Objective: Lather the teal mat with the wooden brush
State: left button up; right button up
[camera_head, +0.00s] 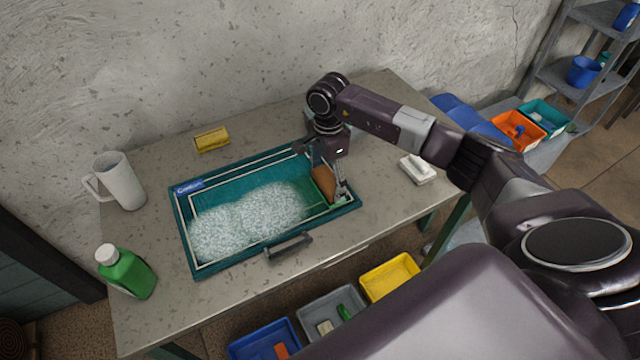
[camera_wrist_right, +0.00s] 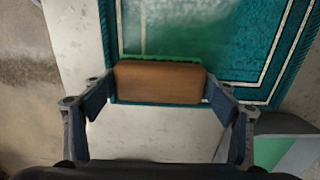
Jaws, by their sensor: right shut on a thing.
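The teal mat (camera_head: 226,184) lies flat on the table, with white border lines and a blue label at its far left corner. White foam (camera_head: 262,212) covers its left and middle parts; its far strip and right end show bare teal. My right gripper (camera_head: 331,184) is shut on the wooden brush (camera_head: 322,181) at the mat's right end. In the right wrist view the brush (camera_wrist_right: 160,83) sits between the fingers, with green bristles along its far edge, over the mat's border (camera_wrist_right: 258,50). Bristle contact with the mat is hard to tell. My left gripper is not in view.
A white pitcher (camera_head: 120,182) and green bottle (camera_head: 127,272) stand left of the mat. A yellow sponge (camera_head: 211,139) lies behind it, a white brush-like block (camera_head: 417,169) to the right. A dark grey handle-like piece (camera_head: 288,247) is at the mat's front edge. Bins (camera_head: 390,277) sit below.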

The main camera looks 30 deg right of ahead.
jog(key=shift+s+d+f, duration=0.15)
jog(key=shift+d+f, duration=0.05)
jog(key=shift+d, duration=0.8)
jog(key=shift+a, duration=1.75)
jog(key=shift+w+a+b, duration=0.2)
jog(key=shift+a+b, duration=0.25)
jog(key=shift+a, duration=2.1)
jog(key=shift+d+r+b, duration=0.2)
jog(key=shift+d+b, duration=0.4)
jog(key=shift+d, duration=1.7)
jog(key=shift+d+f+b, duration=0.1)
jog(key=shift+d+b, duration=0.3)
jog(key=shift+d, duration=0.35)
jog(key=shift+s+d+b, duration=0.15)
jog(key=shift+d+b, duration=0.25)
jog(key=shift+d, duration=0.85)
